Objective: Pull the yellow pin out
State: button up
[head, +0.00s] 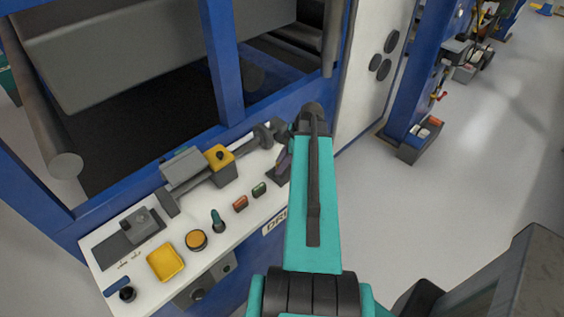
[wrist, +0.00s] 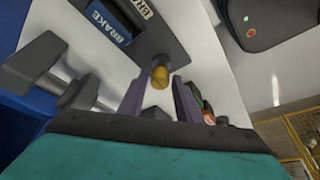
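A short yellow pin (wrist: 160,76) with a dark grey top stands out from a dark plate beside a blue BRAKE label in the wrist view. My gripper (wrist: 159,84) has its two purple-grey fingers spread apart, one on each side of the pin in the picture. A gap shows between the pin and each finger, and nothing is gripped. I cannot tell how deep the pin sits between the tips. In the head view my arm hides most of my gripper and the pin; a purple-grey finger (head: 284,162) shows at the panel's right end.
The white control panel (head: 180,290) carries a yellow block with a black knob (head: 220,158), a yellow square (head: 165,263), a round orange button (head: 196,240) and small red and green switches. A grey handle (wrist: 45,65) stands left of my fingers. Open floor lies right.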

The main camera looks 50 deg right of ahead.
grip_shut()
jog(key=shift+f+b, duration=0.1)
jog(key=shift+b, duration=0.65)
jog(key=shift+o, duration=1.7)
grip_release()
jog(key=shift+r, duration=0.2)
jog(key=b+v, duration=0.3)
jog(key=v, duration=1)
jog(key=shift+d+r, duration=0.15)
jog(key=shift+r, duration=0.05)
jog(key=shift+s, duration=0.1)
